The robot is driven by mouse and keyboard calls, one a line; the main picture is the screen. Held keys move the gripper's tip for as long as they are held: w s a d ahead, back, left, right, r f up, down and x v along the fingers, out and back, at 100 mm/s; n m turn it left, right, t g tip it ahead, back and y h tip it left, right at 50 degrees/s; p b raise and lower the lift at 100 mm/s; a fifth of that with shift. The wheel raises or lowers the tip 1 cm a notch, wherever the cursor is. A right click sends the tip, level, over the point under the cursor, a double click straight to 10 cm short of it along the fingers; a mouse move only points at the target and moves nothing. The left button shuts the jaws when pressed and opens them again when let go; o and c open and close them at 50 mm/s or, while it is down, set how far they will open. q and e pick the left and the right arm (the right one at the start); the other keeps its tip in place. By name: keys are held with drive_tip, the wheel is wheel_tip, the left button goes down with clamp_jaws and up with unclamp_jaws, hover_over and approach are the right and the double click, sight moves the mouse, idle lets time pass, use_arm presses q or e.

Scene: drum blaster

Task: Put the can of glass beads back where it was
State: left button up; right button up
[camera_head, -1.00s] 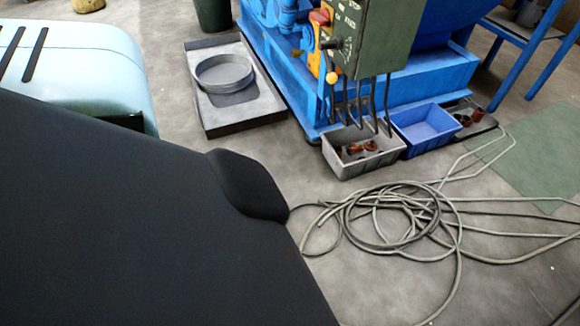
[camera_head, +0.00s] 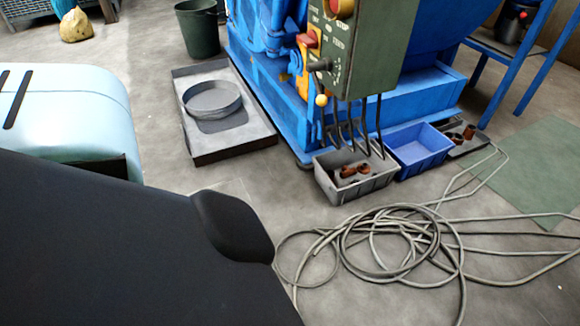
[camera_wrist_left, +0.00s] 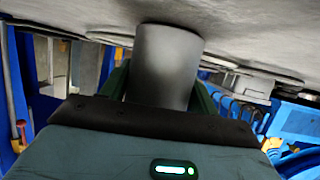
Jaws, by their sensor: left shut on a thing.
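In the left wrist view, a plain grey cylinder (camera_wrist_left: 167,62), which looks like the can, stands between the dark green fingers of my left gripper (camera_wrist_left: 160,85). The gripper is shut on it. The picture there is turned over, with grey floor along the top edge. I cannot read any label on the can, and its lower part is hidden behind the gripper body. Neither gripper nor the can shows in the head view. My right gripper is in no view.
A blue machine (camera_head: 262,100) with a green control box (camera_head: 372,50) stands ahead. Beside it are a grey tray (camera_head: 245,142), a grey bin (camera_head: 350,192), a blue bin (camera_head: 422,150) and a blue stand (camera_head: 545,60). Coiled hose (camera_head: 400,240) lies on the floor. A green bucket (camera_head: 198,30) stands behind.

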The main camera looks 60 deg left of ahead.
use_arm(q)
drive_tip(key=shift+f, duration=0.25)
drive_tip(key=o, duration=1.1)
drive_tip(key=shift+r, duration=0.15)
